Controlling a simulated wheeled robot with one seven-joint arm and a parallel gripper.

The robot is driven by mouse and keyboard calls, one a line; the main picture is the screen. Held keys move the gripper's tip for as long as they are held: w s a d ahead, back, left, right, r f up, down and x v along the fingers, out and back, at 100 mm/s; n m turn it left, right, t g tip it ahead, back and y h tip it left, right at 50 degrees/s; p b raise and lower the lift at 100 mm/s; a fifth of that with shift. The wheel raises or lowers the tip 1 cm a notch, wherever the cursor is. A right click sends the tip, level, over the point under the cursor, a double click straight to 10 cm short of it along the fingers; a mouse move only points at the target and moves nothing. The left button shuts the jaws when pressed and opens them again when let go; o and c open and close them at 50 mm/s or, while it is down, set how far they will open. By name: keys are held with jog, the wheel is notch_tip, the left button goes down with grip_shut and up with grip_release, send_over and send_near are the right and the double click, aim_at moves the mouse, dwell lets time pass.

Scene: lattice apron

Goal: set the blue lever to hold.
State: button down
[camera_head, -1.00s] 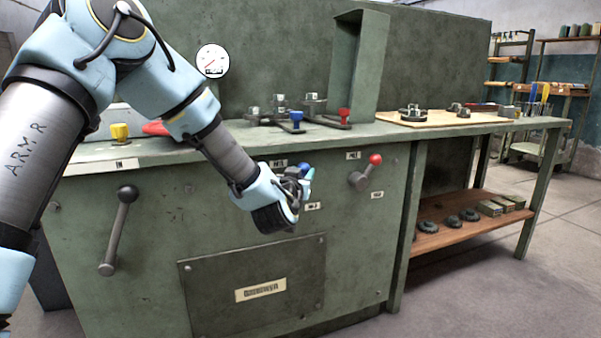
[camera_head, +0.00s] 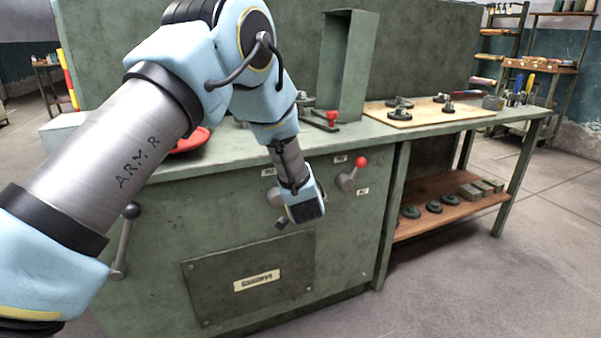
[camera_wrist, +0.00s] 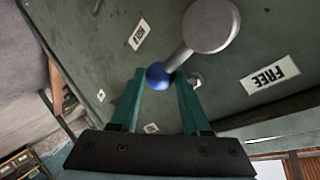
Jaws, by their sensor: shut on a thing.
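The blue knob (camera_wrist: 157,76) of the lever sits between the tips of my gripper (camera_wrist: 160,82) in the wrist view, and the fingers are shut on it. Its grey arm runs from the knob up and right to a round grey hub (camera_wrist: 210,25). An upside-down FREE label (camera_wrist: 270,75) is to the right of the knob; a smaller plate (camera_wrist: 139,34), unreadable here, is to the left of the hub. The knob lies between these two directions. In the head view my wrist covers the blue knob at the cabinet front.
A red-knob lever (camera_head: 361,162) is close to the right of my wrist on the cabinet front (camera_head: 345,235). A green upright box (camera_head: 340,68) stands on the counter above. The floor at the right is clear.

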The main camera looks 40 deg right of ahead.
jog(key=shift+f+m+t+y+p, duration=0.3)
jog(key=shift+f+m+y+p, duration=1.15)
jog(key=shift+p, duration=2.35)
jog(key=shift+f, duration=0.1)
jog(key=shift+c, duration=1.9)
grip_release()
jog(key=v, duration=1)
jog(key=shift+s+a+r, duration=0.2)
jog(key=shift+s+r, duration=0.05)
jog(key=shift+r, duration=0.05)
